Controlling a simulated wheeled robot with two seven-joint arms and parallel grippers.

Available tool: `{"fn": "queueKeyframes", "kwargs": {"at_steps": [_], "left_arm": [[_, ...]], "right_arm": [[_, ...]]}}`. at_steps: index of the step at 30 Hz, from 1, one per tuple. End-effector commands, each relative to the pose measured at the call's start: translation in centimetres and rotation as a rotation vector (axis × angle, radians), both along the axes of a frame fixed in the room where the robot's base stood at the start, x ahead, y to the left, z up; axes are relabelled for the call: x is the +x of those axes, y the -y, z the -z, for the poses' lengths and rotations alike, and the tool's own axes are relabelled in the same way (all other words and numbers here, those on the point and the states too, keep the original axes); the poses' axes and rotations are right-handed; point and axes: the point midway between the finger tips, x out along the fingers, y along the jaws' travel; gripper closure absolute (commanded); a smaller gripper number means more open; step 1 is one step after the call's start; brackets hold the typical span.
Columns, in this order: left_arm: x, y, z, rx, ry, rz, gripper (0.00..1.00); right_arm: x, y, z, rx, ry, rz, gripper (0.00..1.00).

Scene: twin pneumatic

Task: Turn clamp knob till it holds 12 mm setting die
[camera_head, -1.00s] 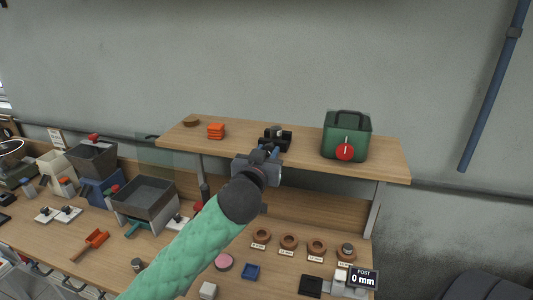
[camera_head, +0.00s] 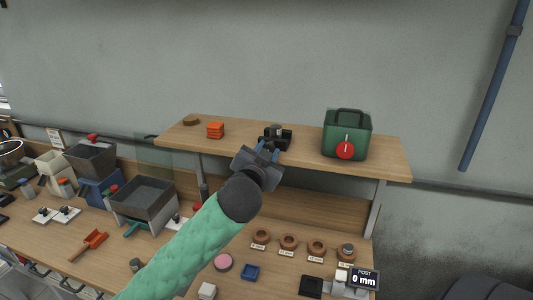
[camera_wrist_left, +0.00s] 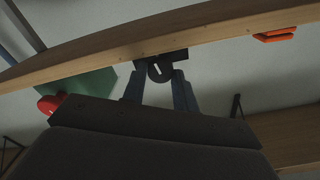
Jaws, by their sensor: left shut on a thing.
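The black clamp (camera_head: 287,138) sits at the front edge of the raised wooden shelf. A small grey cylinder, apparently the setting die (camera_head: 277,131), stands upright in it; its size cannot be read. My left gripper (camera_head: 269,149) reaches up from below to the clamp's front. In the left wrist view its blue fingers (camera_wrist_left: 160,80) are shut on the dark round clamp knob (camera_wrist_left: 161,71), one on each side. The clamp's dark underside (camera_wrist_left: 177,56) shows behind the knob. Whether the jaws touch the die is too small to tell. My right gripper is out of view.
A green case (camera_head: 347,126) with a red disc stands right of the clamp, and orange blocks (camera_head: 215,130) lie left. On the bench below are several brown ring holders (camera_head: 289,242) and a display (camera_head: 364,279) reading "POST 0 mm".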

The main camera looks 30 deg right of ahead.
Motion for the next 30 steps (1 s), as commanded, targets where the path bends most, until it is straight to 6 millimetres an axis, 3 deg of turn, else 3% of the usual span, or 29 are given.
{"fn": "queueKeyframes", "kwargs": {"at_steps": [17,18,21,30], "left_arm": [[0.03,0.0,-0.01,0.027,0.032,-0.001,0.94],[0.03,0.0,-0.01,0.027,0.032,-0.001,0.65],[0.03,0.0,0.0,0.027,0.031,0.0,0.5],[-0.02,0.03,0.09,0.028,0.03,0.0,0.5]], "right_arm": [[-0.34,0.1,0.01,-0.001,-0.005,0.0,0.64],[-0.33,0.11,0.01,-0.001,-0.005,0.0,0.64],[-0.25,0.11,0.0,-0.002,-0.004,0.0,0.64],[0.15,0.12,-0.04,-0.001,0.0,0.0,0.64]]}}
